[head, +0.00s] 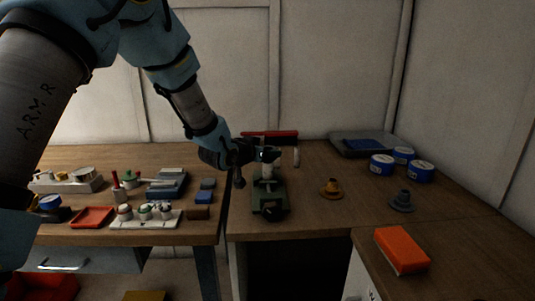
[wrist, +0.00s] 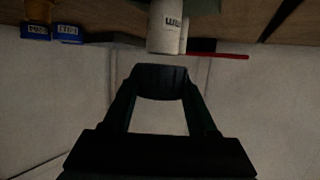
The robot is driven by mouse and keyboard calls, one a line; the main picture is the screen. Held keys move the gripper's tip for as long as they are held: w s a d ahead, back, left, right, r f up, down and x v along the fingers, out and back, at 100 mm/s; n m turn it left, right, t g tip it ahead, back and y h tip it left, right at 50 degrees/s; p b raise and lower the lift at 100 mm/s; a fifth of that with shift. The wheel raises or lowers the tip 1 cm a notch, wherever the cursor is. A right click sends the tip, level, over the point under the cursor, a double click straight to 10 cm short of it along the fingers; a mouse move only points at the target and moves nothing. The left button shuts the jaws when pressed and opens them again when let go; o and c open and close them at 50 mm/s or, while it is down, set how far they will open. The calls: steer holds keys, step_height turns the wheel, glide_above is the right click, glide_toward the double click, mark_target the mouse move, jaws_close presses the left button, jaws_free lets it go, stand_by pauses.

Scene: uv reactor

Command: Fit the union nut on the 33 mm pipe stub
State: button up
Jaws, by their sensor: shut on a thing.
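My gripper (wrist: 160,95) is shut on a dark ring-shaped nut (wrist: 161,80), which spans the gap between the fingertips in the wrist view. In the head view the nut (head: 267,154) is close to the top of a white pipe stub (head: 267,171). The stub stands upright in a green vise-like holder (head: 269,201). In the wrist view the white stub (wrist: 166,27), with dark lettering, lies just beyond the nut. I cannot tell whether nut and stub touch. The size on the stub is not readable.
An orange-brown flanged part (head: 330,188) and a grey one (head: 401,202) stand to the right. Blue-banded tins (head: 382,165) and an orange block (head: 402,249) are farther right. A red bar (head: 269,135) and a small white cylinder (head: 296,156) are nearby. The left bench is crowded.

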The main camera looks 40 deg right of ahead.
mark_target(265, 171)
steer(key=shift+f, duration=0.25)
steer(key=shift+f+b, duration=2.8)
steer(key=shift+f, duration=0.05)
steer(key=shift+f, duration=0.15)
steer(key=o, duration=1.4)
steer(key=b+v, duration=0.2)
steer(key=v, duration=0.8)
steer(key=shift+s+a+b, duration=0.15)
steer(key=shift+a+b, duration=0.15)
steer(key=shift+a, duration=0.05)
